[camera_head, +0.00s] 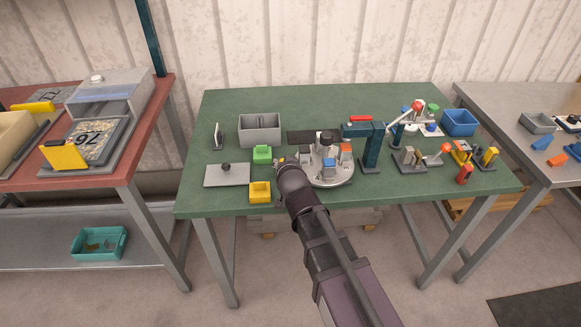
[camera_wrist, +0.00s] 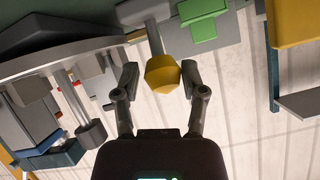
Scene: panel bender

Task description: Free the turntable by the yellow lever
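The turntable (camera_head: 338,181) is a pale round disc with several small blocks and posts on it, at the front middle of the green table. Its rim (camera_wrist: 88,47) crosses the upper left of the wrist view. The yellow lever shows in the wrist view as a faceted yellow knob (camera_wrist: 162,74) on a pale rod. In the head view only a small yellow bit shows beside my gripper (camera_head: 283,164), which hides the rest. In the wrist view my gripper (camera_wrist: 159,78) is open, its fingers on either side of the knob, with a clear gap on the left.
Left of the turntable are a green block (camera_head: 262,154), a yellow block (camera_head: 260,192), a grey plate (camera_head: 228,175) and a grey bin (camera_head: 260,130). A dark teal press (camera_head: 372,145) stands right of it. A blue bin (camera_head: 459,122) and small fixtures fill the right side.

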